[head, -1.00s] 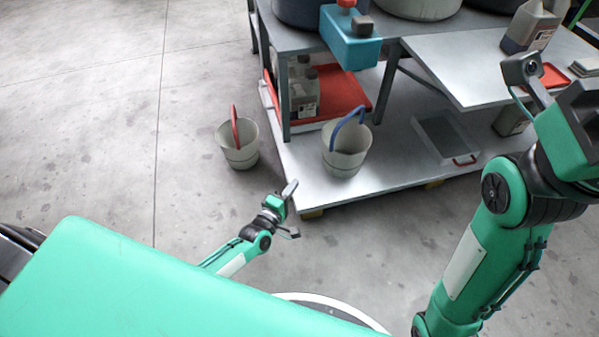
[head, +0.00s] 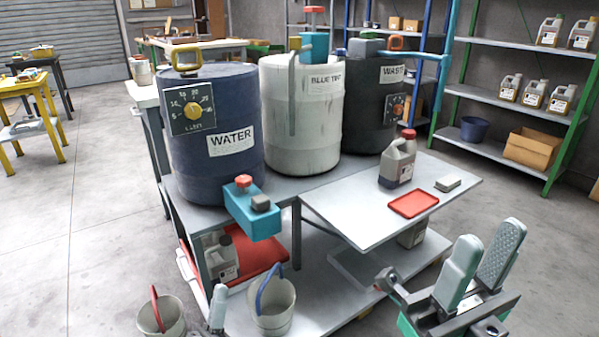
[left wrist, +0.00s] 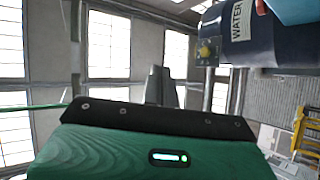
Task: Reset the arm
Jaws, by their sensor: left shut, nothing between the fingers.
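My left gripper (head: 217,304) shows at the bottom of the head view, between the two buckets in the picture. Only its pale fingers show, pointing up and pressed together; the rest of that arm is below the frame. In the left wrist view its fingers (left wrist: 161,88) are together with nothing between them. My right gripper (head: 487,245) is at the lower right of the head view, in front of the table's right end. Its two grey padded fingers point up, apart and empty. Most of the right arm is out of frame.
A blue WATER barrel (head: 215,120), a white barrel (head: 300,120) and a dark WASTE barrel (head: 378,105) stand on the bench. Buckets (head: 160,318) (head: 273,312) are low in front. Floor at left is clear.

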